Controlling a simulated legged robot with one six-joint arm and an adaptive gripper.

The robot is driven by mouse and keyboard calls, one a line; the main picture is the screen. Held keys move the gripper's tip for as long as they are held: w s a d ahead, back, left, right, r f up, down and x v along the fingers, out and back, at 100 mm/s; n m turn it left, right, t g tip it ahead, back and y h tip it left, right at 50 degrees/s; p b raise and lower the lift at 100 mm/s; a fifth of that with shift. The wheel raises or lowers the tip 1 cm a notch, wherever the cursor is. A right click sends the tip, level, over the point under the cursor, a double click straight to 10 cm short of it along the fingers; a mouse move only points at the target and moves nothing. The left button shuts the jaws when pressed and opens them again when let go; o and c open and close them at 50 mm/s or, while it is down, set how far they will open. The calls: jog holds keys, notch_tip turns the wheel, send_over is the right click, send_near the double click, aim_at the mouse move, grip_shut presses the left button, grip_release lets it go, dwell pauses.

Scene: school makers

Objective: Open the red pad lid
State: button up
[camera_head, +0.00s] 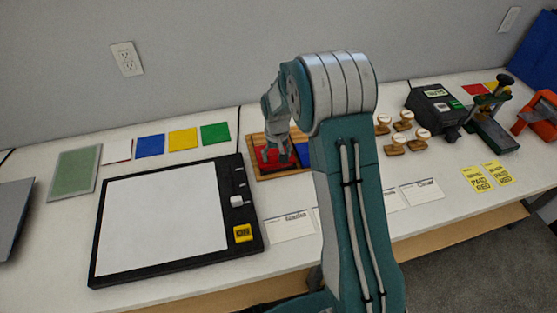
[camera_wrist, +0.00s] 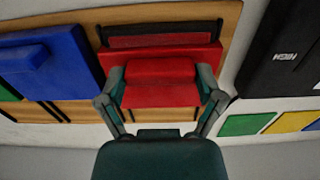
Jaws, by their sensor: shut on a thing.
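The red pad lid (camera_wrist: 160,92) has a raised red block at its middle, which sits between the two fingers of my gripper (camera_wrist: 160,86) in the wrist view. My gripper is shut on this block. Beyond the lid, a strip of red in a dark frame (camera_wrist: 160,40) shows in the wrist view. In the head view, my gripper (camera_head: 276,156) reaches down onto the red pad (camera_head: 272,168) on the wooden tray (camera_head: 267,177). The head view is too small to tell the lid's tilt.
A blue pad (camera_wrist: 65,60) lies beside the red one on the tray; my arm hides part of the tray. A black-framed white board (camera_head: 165,222) lies to the left. Coloured squares (camera_head: 183,138) lie behind it. Several stamps (camera_head: 403,121) stand to the right.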

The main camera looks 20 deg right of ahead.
jog(key=w, duration=0.6)
jog(key=shift+f, duration=0.1)
jog(key=o, duration=1)
jog(key=shift+o, duration=0.2)
jog(key=shift+w, duration=0.1)
notch_tip(320, 180, up, 12)
jog(key=shift+a, duration=0.1)
